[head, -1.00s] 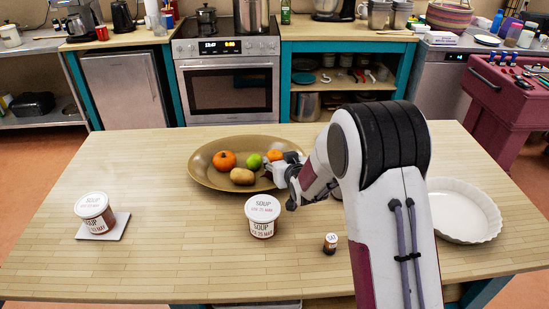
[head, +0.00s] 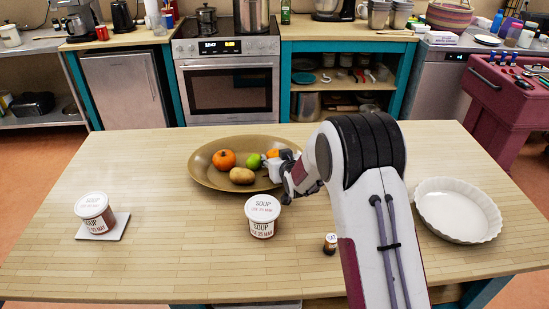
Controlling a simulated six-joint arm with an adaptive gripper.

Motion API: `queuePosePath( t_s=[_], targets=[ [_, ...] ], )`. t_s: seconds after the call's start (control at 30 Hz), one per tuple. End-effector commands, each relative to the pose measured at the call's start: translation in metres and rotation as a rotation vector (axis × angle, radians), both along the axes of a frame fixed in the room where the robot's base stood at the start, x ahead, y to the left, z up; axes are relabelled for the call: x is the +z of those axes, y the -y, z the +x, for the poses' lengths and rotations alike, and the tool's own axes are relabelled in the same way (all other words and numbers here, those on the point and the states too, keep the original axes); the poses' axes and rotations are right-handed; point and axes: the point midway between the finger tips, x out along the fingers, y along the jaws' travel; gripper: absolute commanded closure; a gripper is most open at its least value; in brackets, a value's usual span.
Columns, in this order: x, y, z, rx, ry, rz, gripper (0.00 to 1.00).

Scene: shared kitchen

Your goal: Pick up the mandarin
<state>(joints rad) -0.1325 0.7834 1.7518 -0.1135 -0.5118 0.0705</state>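A brown oval platter (head: 205,176) on the table holds the fruit. An orange fruit (head: 272,153) shows at the platter's right side, mostly hidden behind my gripper (head: 274,164). A darker orange, round fruit (head: 224,159) with a dark stem mark sits at the left. I cannot tell for certain which of the two is the mandarin. My gripper is at the right-hand orange fruit, its fingers small and partly covering it. I cannot tell whether they touch it or are closed.
A green fruit (head: 254,160) and a potato (head: 242,176) lie close left of my gripper. A soup tub (head: 262,218) stands in front of the platter, with a small dark jar (head: 330,243) right of it. A white dish (head: 457,211) is at the right.

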Motion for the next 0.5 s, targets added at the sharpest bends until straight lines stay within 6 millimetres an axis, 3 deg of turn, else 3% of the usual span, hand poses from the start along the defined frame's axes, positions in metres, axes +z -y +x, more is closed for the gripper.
queuePosePath(
  t_s=[0.5],
  targets=[
    [0.0008,-0.0008,0.0026,0.0,0.003,0.001,0.57]
  ],
)
